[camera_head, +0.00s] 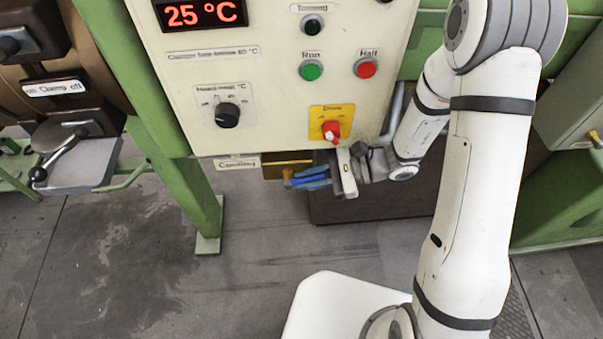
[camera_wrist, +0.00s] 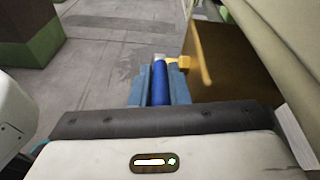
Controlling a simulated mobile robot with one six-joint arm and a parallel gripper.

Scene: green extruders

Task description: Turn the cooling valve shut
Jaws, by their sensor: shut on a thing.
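The cooling valve has a brass body (camera_head: 285,163) under the control panel, beside the "Cooling" label (camera_head: 237,163). Its blue lever (camera_wrist: 159,84) runs lengthwise between my fingers in the wrist view, with a brass stem (camera_wrist: 183,62) by its far end. My gripper (camera_head: 300,182) comes in from the right below the panel. Its blue-grey fingers are shut on the lever, one on each side. In the head view the fingers hide most of the lever, and its exact angle to the pipe is hard to tell.
The panel above carries a red-on-yellow Drive switch (camera_head: 332,130), a black knob (camera_head: 228,115), a green Run button (camera_head: 311,70) and a red Halt button (camera_head: 365,67). A green leg (camera_head: 198,200) stands left of the valve. Floor below and left is clear.

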